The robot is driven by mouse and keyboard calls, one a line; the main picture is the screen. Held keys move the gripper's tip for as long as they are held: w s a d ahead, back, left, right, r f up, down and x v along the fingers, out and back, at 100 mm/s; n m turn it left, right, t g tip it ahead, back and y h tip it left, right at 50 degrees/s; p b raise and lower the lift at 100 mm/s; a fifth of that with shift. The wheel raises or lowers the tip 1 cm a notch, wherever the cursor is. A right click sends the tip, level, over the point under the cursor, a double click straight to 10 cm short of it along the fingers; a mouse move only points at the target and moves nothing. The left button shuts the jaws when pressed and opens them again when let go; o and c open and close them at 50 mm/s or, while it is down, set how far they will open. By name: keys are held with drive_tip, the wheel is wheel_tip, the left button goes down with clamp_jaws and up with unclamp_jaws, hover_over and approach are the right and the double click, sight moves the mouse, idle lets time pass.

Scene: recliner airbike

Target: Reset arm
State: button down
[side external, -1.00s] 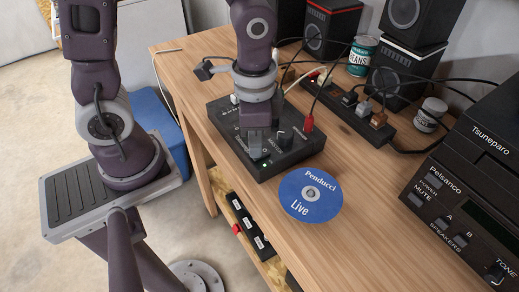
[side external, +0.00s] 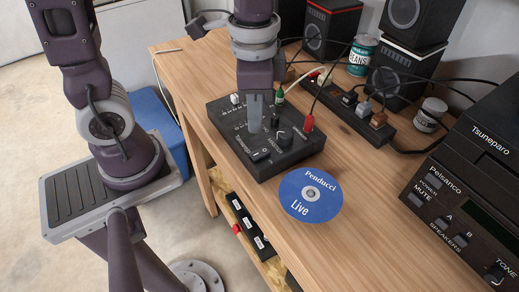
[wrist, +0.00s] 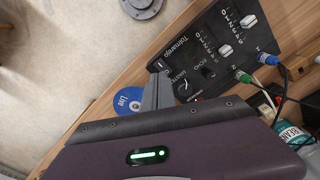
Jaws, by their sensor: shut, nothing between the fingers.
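My gripper (side external: 255,115) is shut and empty, pointing down above the black mixer box (side external: 298,153) on the wooden bench. In the side external view its fingertips overlap the mixer's top near the knobs; they appear a little above it. In the wrist view the shut fingers (wrist: 157,92) stand beside the mixer (wrist: 245,75), with its sliders, knobs and plugged cables in sight. Part of the mixer's top is hidden behind the fingers.
A blue disc (side external: 310,208) lies in front of the mixer. A power strip (side external: 355,118), a bean can (side external: 361,55), dark speakers (side external: 400,78), and a black amplifier (side external: 470,190) stand to the right. Cables run behind the mixer.

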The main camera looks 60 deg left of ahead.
drive_tip(key=s+a+r+n+t, duration=0.5)
drive_tip(key=s+r+n, duration=0.1)
drive_tip(key=s+r, duration=0.1)
drive_tip(key=shift+s+a+r+t, duration=0.15)
drive_tip(key=shift+a+r+t, duration=0.15)
drive_tip(key=shift+r, duration=0.4)
drive_tip(key=n+g+y, duration=0.3)
drive_tip(key=n+g, duration=0.1)
drive_tip(key=n, duration=0.8)
hover_over(254, 151)
drive_tip(key=d, duration=0.1)
wheel_tip(254, 151, down, 7)
drive_tip(key=shift+s+d+f, duration=0.1)
drive_tip(key=shift+s+f, duration=0.1)
drive_tip(key=shift+f, duration=1.5)
drive_tip(key=shift+s+f, duration=0.2)
drive_tip(key=shift+f, duration=1.45)
